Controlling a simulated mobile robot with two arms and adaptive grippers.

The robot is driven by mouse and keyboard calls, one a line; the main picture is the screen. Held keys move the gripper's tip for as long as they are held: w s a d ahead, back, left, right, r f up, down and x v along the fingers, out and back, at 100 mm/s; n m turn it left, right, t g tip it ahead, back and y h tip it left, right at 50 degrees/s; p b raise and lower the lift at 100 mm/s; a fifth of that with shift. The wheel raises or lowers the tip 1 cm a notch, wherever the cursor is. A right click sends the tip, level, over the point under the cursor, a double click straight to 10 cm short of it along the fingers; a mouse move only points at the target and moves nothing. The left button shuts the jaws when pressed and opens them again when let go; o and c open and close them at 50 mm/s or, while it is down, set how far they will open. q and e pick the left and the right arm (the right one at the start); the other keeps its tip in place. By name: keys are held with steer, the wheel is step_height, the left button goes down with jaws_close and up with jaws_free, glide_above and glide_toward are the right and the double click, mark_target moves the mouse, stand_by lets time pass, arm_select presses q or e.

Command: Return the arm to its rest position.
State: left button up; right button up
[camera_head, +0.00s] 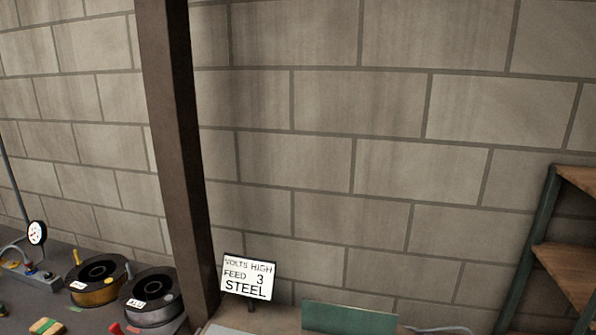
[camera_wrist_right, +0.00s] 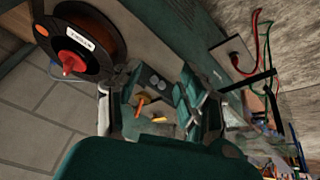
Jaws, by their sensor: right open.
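My right gripper (camera_wrist_right: 158,100) shows in the right wrist view with its two fingers spread apart. I see nothing held between them. A dark gap with small orange and yellow parts shows behind the fingers; I cannot tell what these parts are. A green housing fills the bottom of that view. Neither arm shows in the head view, and my left gripper is in no view.
In the head view, a sign (camera_head: 249,277) reading "VOLTS HIGH FEED 3 STEEL" stands before a block wall (camera_head: 320,110). A dark post (camera_head: 172,130), wire spools (camera_head: 150,297) and a wooden shelf (camera_head: 568,262) flank it. A spool (camera_wrist_right: 95,40) and cables (camera_wrist_right: 258,45) surround the right gripper.

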steer(key=s+f+g+b, duration=0.2)
steer(key=s+f+b, duration=0.1)
steer(key=f, duration=1.5)
steer(key=s+f+g+b, duration=0.1)
steer(key=s+f+b, duration=0.3)
steer(key=f, duration=1.4)
arm_select(q)
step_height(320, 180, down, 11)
steer(key=b, duration=0.3)
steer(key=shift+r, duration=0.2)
arm_select(e)
steer(key=s+d+f+g, duration=0.1)
steer(key=s+d+f, duration=0.1)
steer(key=s+f, duration=1.3)
step_height(320, 180, down, 3)
steer(key=shift+s+d+f, duration=0.1)
steer(key=shift+s+d, duration=0.05)
steer(key=shift+s, duration=0.05)
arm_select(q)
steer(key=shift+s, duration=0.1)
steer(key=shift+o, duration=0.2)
